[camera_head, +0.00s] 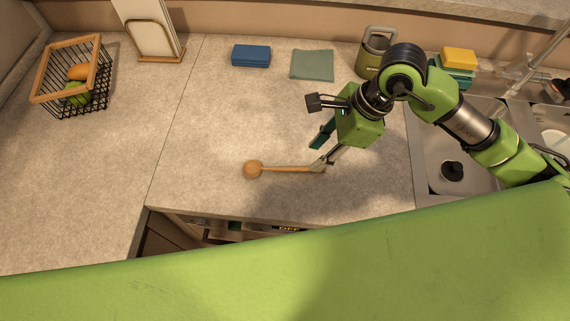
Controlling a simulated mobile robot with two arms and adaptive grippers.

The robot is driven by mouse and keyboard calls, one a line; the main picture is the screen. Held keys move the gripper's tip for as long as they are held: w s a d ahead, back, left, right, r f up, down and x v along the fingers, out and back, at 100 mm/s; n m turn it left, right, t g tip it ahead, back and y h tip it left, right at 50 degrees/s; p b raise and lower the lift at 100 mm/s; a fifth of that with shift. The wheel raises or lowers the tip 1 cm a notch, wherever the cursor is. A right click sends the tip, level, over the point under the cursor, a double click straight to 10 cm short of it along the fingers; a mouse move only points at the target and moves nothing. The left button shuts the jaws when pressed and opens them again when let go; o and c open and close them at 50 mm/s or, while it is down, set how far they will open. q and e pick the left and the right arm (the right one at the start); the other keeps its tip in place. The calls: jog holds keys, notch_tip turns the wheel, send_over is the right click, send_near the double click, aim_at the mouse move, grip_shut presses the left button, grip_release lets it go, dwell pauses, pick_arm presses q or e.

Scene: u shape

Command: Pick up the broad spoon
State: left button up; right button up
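The broad spoon (255,169) is wooden, with a round head at the left and a thin handle running right. It lies on the counter near the front edge. My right gripper (318,153) is over the right end of the handle. Its two fingers are spread apart, one behind the handle and one at the handle's end. The near finger overlaps the handle tip in the picture, and I cannot tell whether they touch. My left gripper is not in view.
A blue block (251,55), a green cloth (312,65) and an olive canister (374,52) stand along the back. A wire basket (72,78) with fruit is at the left. The sink (428,165) is at the right. The counter's middle is clear.

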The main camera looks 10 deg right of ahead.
aim_at(301, 167)
jog(key=shift+a+f, duration=0.25)
jog(key=shift+f, duration=0.4)
jog(key=shift+a+f+p, duration=0.2)
jog(key=shift+f+p, duration=0.05)
jog(key=shift+p, duration=0.2)
jog(key=p+x, duration=0.2)
jog(key=x, duration=0.1)
jog(key=shift+w+a+f, duration=0.15)
jog(key=shift+a, duration=0.2)
jog(key=shift+a+f, duration=0.15)
jog(key=shift+f, duration=0.4)
grip_shut()
